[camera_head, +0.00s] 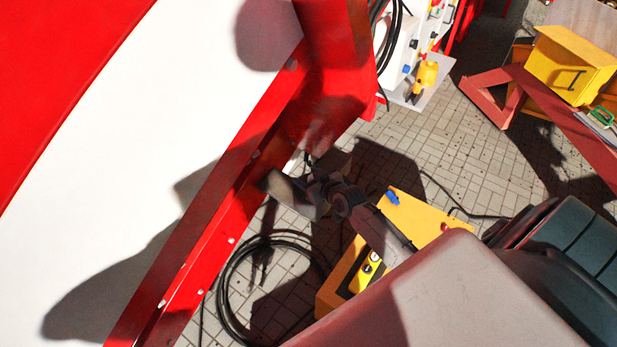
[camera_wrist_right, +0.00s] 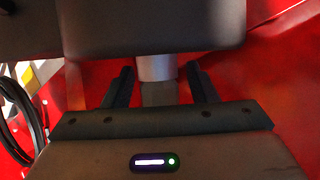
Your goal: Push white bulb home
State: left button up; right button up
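Small white bulbs sit in a row along the red rail of the big red and white panel. I cannot tell which one the task means or whether any stands proud. My right gripper (camera_head: 270,182) is at the rail in the head view. In the right wrist view its dark fingers (camera_wrist_right: 160,84) stand apart. A pale cylinder (camera_wrist_right: 157,67) shows between them, with gaps on both sides; I cannot tell what it is. My left gripper is not in view.
The red rail (camera_head: 180,255) runs diagonally beside the white panel (camera_head: 110,160). A coiled black cable (camera_head: 228,290) lies on the tiled floor below the gripper. A yellow box (camera_head: 415,222) stands right of it. A red-framed bench (camera_head: 560,120) is at upper right.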

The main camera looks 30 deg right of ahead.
jog(key=a+v, duration=0.1)
jog(key=v, duration=0.9)
jog(key=shift+s+d+r, duration=0.15)
jog(key=shift+s+d, duration=0.2)
jog(key=shift+d, duration=0.1)
